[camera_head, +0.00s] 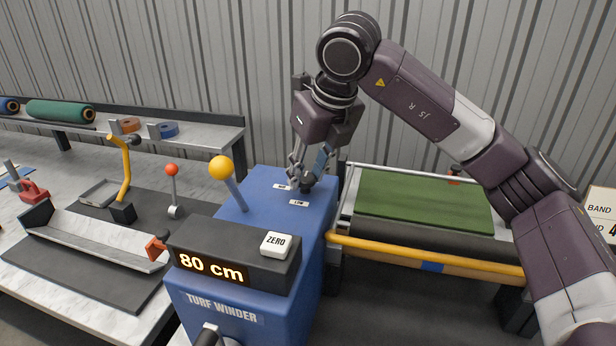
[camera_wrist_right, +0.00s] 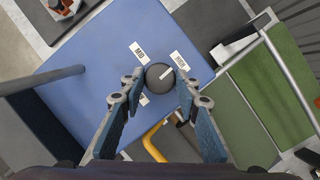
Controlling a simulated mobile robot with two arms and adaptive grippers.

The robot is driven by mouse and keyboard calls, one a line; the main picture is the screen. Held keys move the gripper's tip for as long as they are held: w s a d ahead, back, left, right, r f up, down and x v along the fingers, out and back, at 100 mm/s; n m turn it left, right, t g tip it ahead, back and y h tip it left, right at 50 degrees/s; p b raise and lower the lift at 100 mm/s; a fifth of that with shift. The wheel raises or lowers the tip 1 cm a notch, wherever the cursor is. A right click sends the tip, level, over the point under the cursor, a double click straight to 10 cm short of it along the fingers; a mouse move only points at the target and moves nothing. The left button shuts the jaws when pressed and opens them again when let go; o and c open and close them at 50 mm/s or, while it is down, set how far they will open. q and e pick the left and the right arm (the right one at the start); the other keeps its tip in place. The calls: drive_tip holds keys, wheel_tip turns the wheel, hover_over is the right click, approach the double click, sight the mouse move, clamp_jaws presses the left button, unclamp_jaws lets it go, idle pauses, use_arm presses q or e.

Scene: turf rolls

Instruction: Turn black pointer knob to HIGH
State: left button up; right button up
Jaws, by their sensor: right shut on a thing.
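The black pointer knob (camera_wrist_right: 158,80) is round and sits on the blue top (camera_wrist_right: 95,50) of the turf winder. Its white pointer mark slants up and right, toward the HIGH label (camera_wrist_right: 181,61). The MID label (camera_wrist_right: 139,53) is above the knob, and a third label, partly hidden, is below it. My right gripper (camera_wrist_right: 161,84) is shut on the knob, one finger on each side. In the head view, my right gripper (camera_head: 302,182) is low over the winder's blue top (camera_head: 262,192) and hides the knob. My left gripper is not seen.
On the winder are a yellow-ball lever (camera_head: 222,168), a ZERO button (camera_head: 276,245) and a display (camera_head: 211,268) reading 80 cm. A yellow bar (camera_head: 425,253) and green turf (camera_head: 425,202) lie to the right. A workbench (camera_head: 70,165) with tools is at left.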

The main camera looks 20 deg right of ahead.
drive_tip(key=shift+r+m, duration=0.1)
drive_tip(key=shift+m, duration=0.3)
drive_tip(key=o, duration=1.2)
drive_tip(key=shift+c, duration=0.2)
drive_tip(key=a+v, duration=0.1)
drive_tip(key=v, duration=1)
drive_tip(key=shift+s+d+r, duration=0.2)
drive_tip(key=shift+d+r, duration=0.15)
drive_tip(key=shift+r, duration=0.1)
